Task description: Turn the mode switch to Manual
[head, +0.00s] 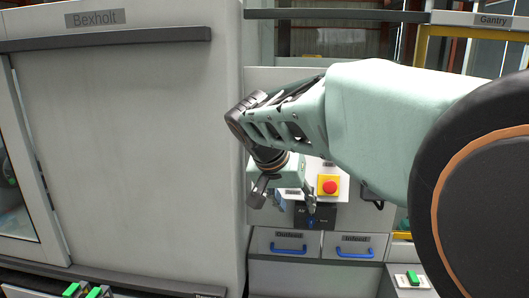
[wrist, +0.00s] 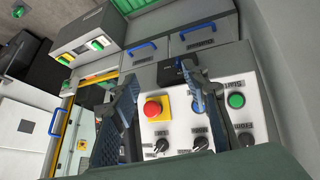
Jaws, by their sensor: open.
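In the head view my gripper (head: 283,200) hangs in front of the panel, and my arm hides most of the panel, including the knobs.
A dark plate (head: 315,215) with a blue lever is below the panel. Drawers with blue handles (head: 289,250) lie under it. The large grey Bexholt cabinet (head: 120,140) stands close on the left.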

